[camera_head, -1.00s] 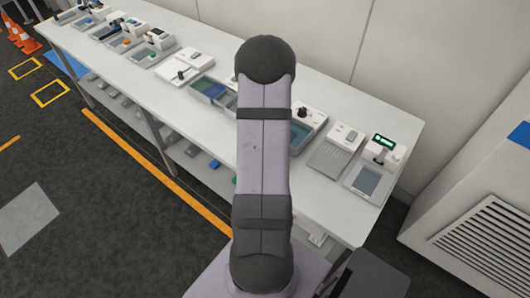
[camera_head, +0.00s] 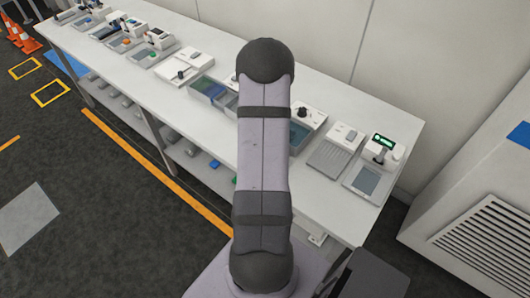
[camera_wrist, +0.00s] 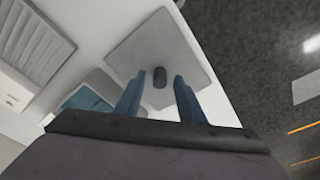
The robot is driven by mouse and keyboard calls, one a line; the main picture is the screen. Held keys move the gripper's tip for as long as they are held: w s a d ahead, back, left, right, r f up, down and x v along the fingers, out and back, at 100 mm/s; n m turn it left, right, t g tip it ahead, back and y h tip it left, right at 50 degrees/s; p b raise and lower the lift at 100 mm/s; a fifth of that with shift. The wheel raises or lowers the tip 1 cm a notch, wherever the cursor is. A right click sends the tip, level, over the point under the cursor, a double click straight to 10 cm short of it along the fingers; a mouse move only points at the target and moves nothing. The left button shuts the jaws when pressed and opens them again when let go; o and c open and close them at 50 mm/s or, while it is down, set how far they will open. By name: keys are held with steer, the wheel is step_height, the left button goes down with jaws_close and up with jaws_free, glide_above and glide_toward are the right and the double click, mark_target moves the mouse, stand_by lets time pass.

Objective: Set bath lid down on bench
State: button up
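The bath lid (camera_wrist: 183,45) is a flat grey square plate with a dark upright knob (camera_wrist: 160,77). In the wrist view it appears to lie on the white bench (camera_wrist: 122,13), close to the bench edge. My gripper (camera_wrist: 159,76) is open, its two blue-grey fingers apart with the knob between them and gaps showing on both sides. The bath (camera_wrist: 86,99), with blue-green water, is left of the fingers; in the head view its open top (camera_head: 298,136) shows beside my arm. The lid and gripper are hidden behind my arm in the head view.
A ribbed grey-topped device (camera_head: 331,156) and a device with a green display (camera_head: 383,141) stand on the bench to the right. More trays and instruments line the bench to the left. A white vented cabinet (camera_head: 490,225) stands at right. A wall backs the bench.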

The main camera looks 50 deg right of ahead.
steer(key=shift+r, duration=0.15)
step_height(320, 180, up, 12)
steer(key=s+a+b, duration=0.1)
steer(key=b, duration=0.1)
steer(key=shift+s+a, duration=0.15)
stand_by(0.3)
steer(key=w+a+r+n+y, duration=0.15)
steer(key=a+n, duration=0.45)
steer(key=a, duration=2)
steer(key=s+a+n+g, duration=0.1)
steer(key=s+a+n, duration=0.2)
steer(key=a, duration=0.4)
steer(key=shift+s+a+f, duration=0.15)
steer(key=shift+s+f, duration=0.2)
steer(key=shift+s, duration=0.2)
